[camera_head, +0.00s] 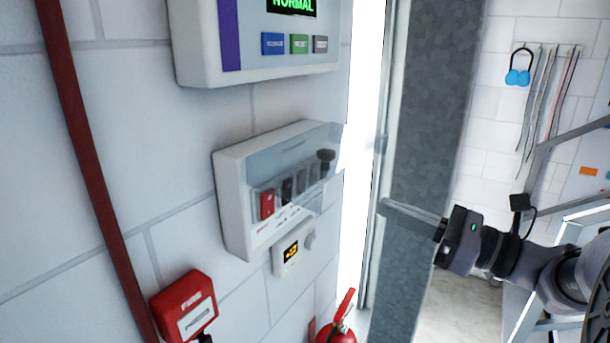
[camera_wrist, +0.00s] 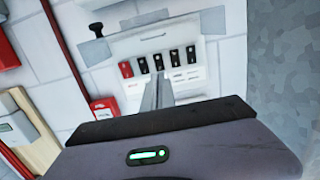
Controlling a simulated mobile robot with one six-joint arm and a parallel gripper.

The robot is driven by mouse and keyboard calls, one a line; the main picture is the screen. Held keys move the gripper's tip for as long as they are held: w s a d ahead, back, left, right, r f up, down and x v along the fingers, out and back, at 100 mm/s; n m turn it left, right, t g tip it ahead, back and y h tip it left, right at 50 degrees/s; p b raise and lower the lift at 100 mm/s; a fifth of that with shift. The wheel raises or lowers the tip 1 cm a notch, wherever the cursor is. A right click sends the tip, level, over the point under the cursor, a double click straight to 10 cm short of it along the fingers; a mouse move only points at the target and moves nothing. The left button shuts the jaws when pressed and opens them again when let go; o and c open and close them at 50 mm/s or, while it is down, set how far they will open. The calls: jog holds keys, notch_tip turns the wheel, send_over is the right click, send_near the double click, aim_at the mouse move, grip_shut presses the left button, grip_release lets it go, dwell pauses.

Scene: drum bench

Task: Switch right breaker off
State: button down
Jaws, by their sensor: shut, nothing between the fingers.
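The breaker box (camera_head: 232,205) is a pale wall unit with a row of switches, a red one (camera_head: 267,204) at the left and several black ones beside it.
A control panel (camera_head: 200,45) reading NORMAL hangs above the box. A small unit with an orange display (camera_head: 289,252) is below it. A red fire call box (camera_head: 185,305), a red extinguisher (camera_head: 335,333) and a red pipe (camera_head: 85,150) are nearby. A grey pillar (camera_head: 425,120) stands behind my gripper.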

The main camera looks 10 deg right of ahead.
jog(key=shift+s+a, duration=0.1)
jog(key=shift+a, duration=0.05)
jog(key=p+x, duration=0.2)
jog(key=x, duration=1.2)
jog(key=shift+p, duration=0.4)
jog(key=shift+a, duration=0.15)
